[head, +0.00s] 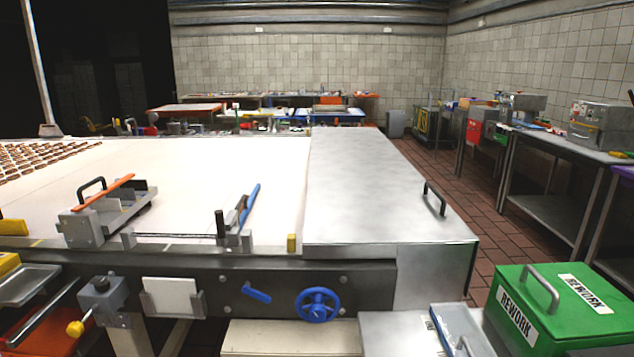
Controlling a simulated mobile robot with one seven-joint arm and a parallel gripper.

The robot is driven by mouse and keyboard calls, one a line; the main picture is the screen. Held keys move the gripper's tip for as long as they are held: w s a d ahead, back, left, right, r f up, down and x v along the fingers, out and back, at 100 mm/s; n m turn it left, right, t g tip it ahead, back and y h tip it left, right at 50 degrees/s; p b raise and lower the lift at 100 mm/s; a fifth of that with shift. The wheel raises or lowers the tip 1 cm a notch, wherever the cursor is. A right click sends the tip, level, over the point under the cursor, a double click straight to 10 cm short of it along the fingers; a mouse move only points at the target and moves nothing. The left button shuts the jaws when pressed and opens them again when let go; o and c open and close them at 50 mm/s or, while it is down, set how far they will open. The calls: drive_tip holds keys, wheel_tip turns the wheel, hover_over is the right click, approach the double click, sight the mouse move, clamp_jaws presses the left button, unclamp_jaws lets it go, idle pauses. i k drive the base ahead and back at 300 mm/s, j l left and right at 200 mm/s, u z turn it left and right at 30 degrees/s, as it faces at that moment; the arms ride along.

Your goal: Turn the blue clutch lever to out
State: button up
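A short blue lever (257,293), which looks like the clutch lever, is on the dark front panel of the long conveyor machine. It slants down to the right from its upper left end. Its markings are too small to read. A blue handwheel (317,304) is just to its right on the same panel, apart from it. My gripper is not in view.
A blue bar (250,204) stands tilted above the white belt (200,170). A grey bracket with an orange bar (105,190) sits to its left. A green rework box (520,330) is at lower right, beside a steel cover (365,190).

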sight(247, 289)
drive_tip(key=k+j, duration=0.1)
drive_tip(key=j, duration=0.8)
drive_tip(key=k+j, duration=0.15)
drive_tip(key=j, duration=0.3)
